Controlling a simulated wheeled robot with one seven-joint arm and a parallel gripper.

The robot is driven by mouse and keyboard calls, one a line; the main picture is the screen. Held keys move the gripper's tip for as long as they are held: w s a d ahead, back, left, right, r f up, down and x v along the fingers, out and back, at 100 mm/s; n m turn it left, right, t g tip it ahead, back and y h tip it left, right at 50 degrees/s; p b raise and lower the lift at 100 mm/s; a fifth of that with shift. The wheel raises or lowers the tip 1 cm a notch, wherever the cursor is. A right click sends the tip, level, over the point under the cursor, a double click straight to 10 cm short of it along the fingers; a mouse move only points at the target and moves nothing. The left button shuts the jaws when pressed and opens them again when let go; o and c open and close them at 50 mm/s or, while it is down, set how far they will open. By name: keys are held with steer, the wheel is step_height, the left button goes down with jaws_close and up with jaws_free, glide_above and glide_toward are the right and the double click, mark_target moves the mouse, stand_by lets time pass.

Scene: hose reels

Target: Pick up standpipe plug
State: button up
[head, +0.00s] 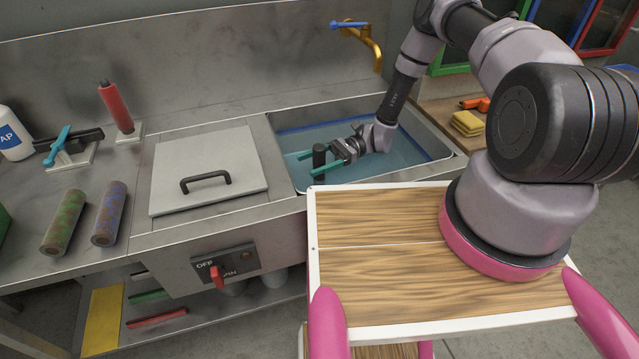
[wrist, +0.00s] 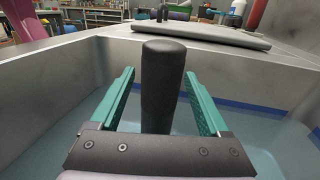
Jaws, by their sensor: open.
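The standpipe plug (head: 319,158) is a dark, upright cylinder with a rounded top, standing in the water-filled sink (head: 290,120). In the wrist view the plug (wrist: 163,85) stands between the two green fingers of my gripper (wrist: 162,95). The gripper is open, with a visible gap on each side of the plug. In the head view my gripper (head: 319,163) reaches into the sink from the right, its fingers on either side of the plug. The plug's lower end is hidden in the wrist view by the gripper's body.
A grey lid (head: 208,168) with a black handle lies left of the sink. A brass tap (head: 370,45) with a blue lever is behind the sink. The sink walls surround my gripper. A red switch (head: 217,277) is on the counter front.

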steer(key=shift+s+a, duration=0.3)
steer(key=shift+a, duration=0.25)
jaws_close()
stand_by(1.0)
